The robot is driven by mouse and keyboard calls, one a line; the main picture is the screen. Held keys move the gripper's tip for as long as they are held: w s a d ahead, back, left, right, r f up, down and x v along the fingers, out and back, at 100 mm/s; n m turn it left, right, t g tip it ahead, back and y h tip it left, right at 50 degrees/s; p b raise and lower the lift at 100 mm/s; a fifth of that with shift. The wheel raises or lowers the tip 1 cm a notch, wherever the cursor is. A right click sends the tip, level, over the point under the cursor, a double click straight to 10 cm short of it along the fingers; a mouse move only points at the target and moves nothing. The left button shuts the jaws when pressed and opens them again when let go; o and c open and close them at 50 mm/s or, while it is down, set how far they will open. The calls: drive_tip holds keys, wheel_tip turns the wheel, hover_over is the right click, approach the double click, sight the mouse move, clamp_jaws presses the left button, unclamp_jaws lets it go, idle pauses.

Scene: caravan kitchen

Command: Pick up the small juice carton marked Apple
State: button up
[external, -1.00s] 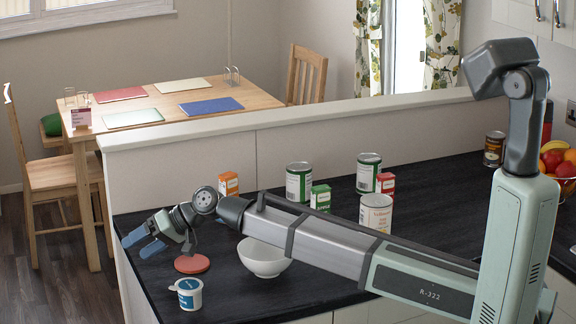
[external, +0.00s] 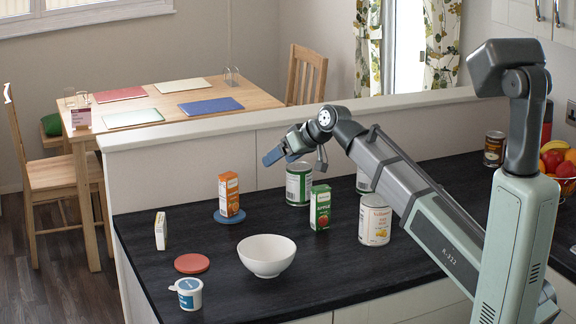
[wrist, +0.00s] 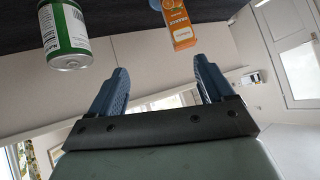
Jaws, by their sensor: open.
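The small green juice carton marked Apple (external: 320,207) stands upright on the dark counter in the external view, right of and behind the white bowl. My gripper (external: 272,156) is up in the air, left of and above the Apple carton, near a green-labelled can. In the wrist view my gripper (wrist: 160,66) is open, its two blue fingers apart with nothing between them. An orange carton (external: 229,195) stands on a blue coaster; it also shows in the wrist view (wrist: 181,28). The Apple carton is not seen in the wrist view.
The green-labelled can (external: 299,184) stands behind and left of the Apple carton. A white-labelled can (external: 375,220) stands to its right, close to my arm. The white bowl (external: 266,256), red coaster (external: 192,263) and small tub (external: 188,294) are in front. My arm hides part of the back counter.

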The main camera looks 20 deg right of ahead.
sight(319, 202)
drive_tip(key=s+d+m+g+h, duration=0.2)
drive_tip(key=s+d+m+h, duration=0.25)
drive_tip(key=s+d, duration=0.55)
drive_tip(key=shift+n+h, duration=0.35)
drive_tip(key=shift+s+a+f+x, duration=0.15)
drive_tip(key=shift+s+a+x, duration=0.15)
drive_tip(key=shift+x, duration=2)
drive_tip(key=shift+s+a+f+x, duration=0.2)
drive_tip(key=shift+s+x, duration=0.05)
drive_tip(key=shift+x, duration=2.1)
drive_tip(key=shift+s+a+f+x, duration=0.15)
drive_tip(key=shift+s+a+x, duration=0.15)
drive_tip(key=shift+x, duration=2)
drive_tip(key=c, duration=1.2)
